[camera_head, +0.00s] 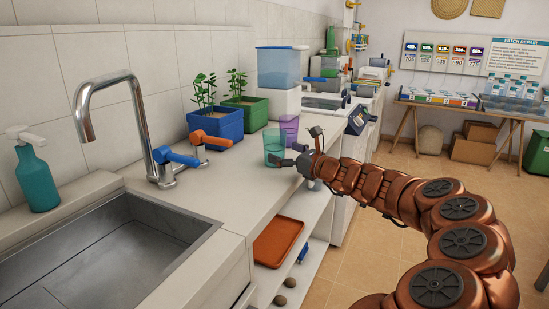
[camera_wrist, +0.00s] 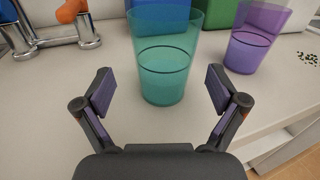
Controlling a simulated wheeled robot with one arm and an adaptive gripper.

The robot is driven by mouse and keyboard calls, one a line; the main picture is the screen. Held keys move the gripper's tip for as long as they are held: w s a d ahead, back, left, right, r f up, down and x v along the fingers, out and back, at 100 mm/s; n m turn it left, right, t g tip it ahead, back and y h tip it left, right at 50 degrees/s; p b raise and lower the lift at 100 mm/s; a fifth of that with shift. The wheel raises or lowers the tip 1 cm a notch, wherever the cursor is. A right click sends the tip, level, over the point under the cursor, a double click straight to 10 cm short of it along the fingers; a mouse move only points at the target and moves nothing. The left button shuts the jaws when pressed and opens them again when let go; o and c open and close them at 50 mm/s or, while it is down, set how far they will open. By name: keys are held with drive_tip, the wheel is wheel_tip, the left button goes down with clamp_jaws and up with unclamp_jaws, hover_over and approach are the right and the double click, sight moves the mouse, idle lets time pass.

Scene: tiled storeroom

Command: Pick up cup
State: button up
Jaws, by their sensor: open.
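A green translucent cup (camera_head: 273,146) stands upright on the counter, and it also shows in the wrist view (camera_wrist: 164,75). A purple translucent cup (camera_head: 289,131) stands just behind it, and in the wrist view it is to the right (camera_wrist: 250,45). My gripper (camera_head: 292,158) is at the counter's edge, reaching in from the right. In the wrist view my gripper (camera_wrist: 161,92) is open, with one finger on each side of the green cup's lower part. The fingers are apart from the cup and nothing is held.
A blue planter (camera_head: 216,126) and a green planter (camera_head: 247,113) stand behind the cups. A faucet (camera_head: 150,130) and steel sink (camera_head: 110,255) are at the left. A blue-tinted container (camera_head: 278,68) stands farther back. The counter in front of the green cup is clear.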

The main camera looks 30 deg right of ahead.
sight(274, 148)
drive_tip(key=shift+d+b+x, duration=0.1)
drive_tip(key=shift+b+x, duration=0.1)
drive_tip(key=shift+x, duration=1.05)
drive_tip(key=shift+d+b+x, duration=0.15)
drive_tip(key=shift+x, duration=1.05)
drive_tip(key=c, duration=1.3)
